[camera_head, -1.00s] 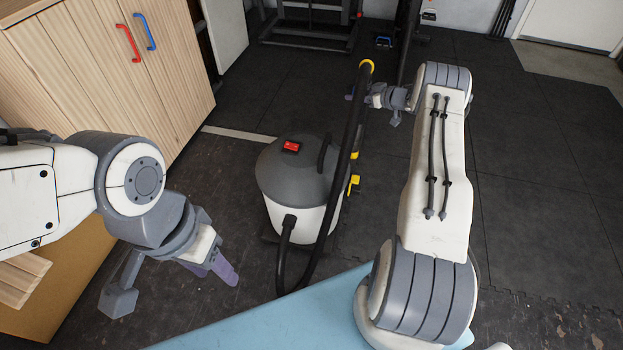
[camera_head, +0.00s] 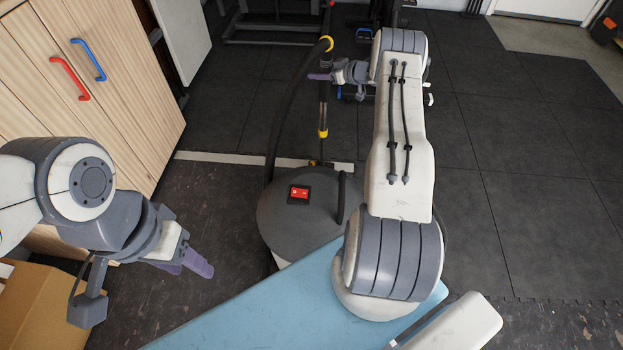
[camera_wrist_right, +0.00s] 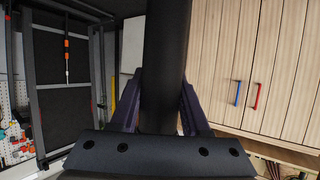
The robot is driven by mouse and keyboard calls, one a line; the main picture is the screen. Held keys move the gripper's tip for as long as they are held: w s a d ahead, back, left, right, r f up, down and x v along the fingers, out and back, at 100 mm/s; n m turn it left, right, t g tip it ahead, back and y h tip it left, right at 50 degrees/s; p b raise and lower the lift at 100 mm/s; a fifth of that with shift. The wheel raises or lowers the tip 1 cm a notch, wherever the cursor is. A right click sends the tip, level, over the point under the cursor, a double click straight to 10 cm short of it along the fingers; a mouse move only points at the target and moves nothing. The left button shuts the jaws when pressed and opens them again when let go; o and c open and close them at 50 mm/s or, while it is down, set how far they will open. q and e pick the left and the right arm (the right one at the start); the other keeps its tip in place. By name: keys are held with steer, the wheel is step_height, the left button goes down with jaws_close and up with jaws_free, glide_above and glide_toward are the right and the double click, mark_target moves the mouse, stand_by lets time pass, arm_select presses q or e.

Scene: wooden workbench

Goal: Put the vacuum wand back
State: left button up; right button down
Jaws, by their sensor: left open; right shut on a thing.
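The vacuum (camera_head: 268,215) stands on the floor in the middle of the head view, with a grey domed top and a red switch. Its black wand (camera_head: 323,105), with a yellow collar at the top and a yellow band lower down, is upright behind the vacuum. A black hose (camera_head: 283,105) loops from its top. My right gripper (camera_head: 322,77) is shut on the wand's upper part; the dark tube (camera_wrist_right: 165,60) fills the gap between its fingers in the right wrist view. The wand's lower end is partly hidden behind the dome. My left gripper (camera_head: 187,264) is open and empty, left of the vacuum.
A wooden cabinet (camera_head: 120,80) with red and blue handles stands at the left, a cardboard box (camera_head: 40,310) below it. A light-blue surface (camera_head: 260,305) lies in front of the vacuum. Dark floor tiles (camera_head: 530,180) at the right are clear.

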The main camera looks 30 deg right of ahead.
steer(key=s+a+b, duration=0.3)
steer(key=s+a, duration=0.9)
steer(key=s, duration=0.3)
step_height(320, 180, down, 7)
steer(key=b, duration=0.3)
steer(key=shift+s+a+r+b, duration=0.15)
steer(key=shift+b, duration=0.25)
steer(key=shift+f, duration=0.2)
steer(key=shift+c, duration=1.9)
jaws_free()
